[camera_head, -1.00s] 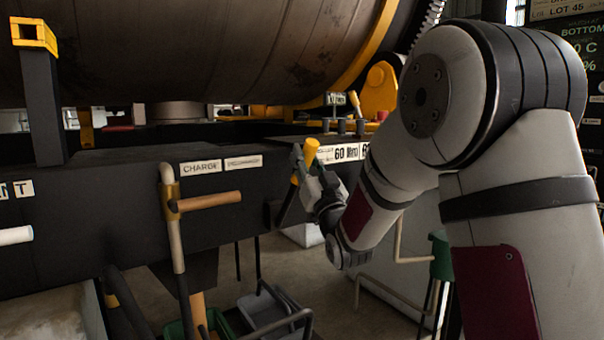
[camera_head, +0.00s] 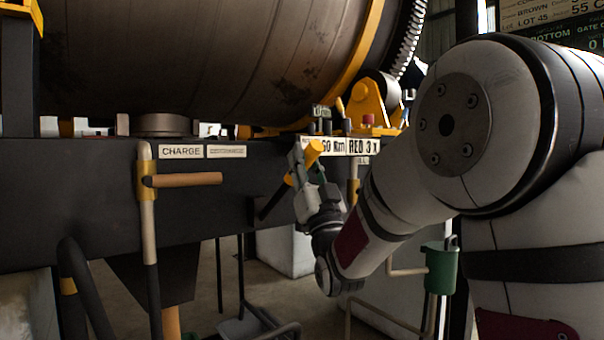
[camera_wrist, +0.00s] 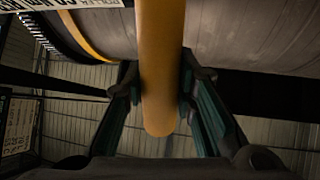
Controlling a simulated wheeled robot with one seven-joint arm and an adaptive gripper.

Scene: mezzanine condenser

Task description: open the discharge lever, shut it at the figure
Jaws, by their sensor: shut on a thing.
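The lever with a yellow grip (camera_head: 315,147) stands tilted at the dark frame's front, its dark shaft running down to the left. I cannot read a label naming it as the discharge lever. My gripper (camera_head: 304,163) is shut on the yellow grip. In the wrist view the yellow grip (camera_wrist: 160,65) runs between the two green-lined fingers, its rounded end toward me. A dark sign board (camera_head: 548,30) at the upper right carries lines such as "LOT 45", "BOTTOM" and "55 C"; its right side is cut off, so the figure is only partly readable.
A large brown drum (camera_head: 200,60) lies above the dark frame. A pale upright lever with an orange crossbar (camera_head: 185,180) stands left, below a "CHARGE" label (camera_head: 181,151). White plates (camera_head: 362,146) sit behind my gripper.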

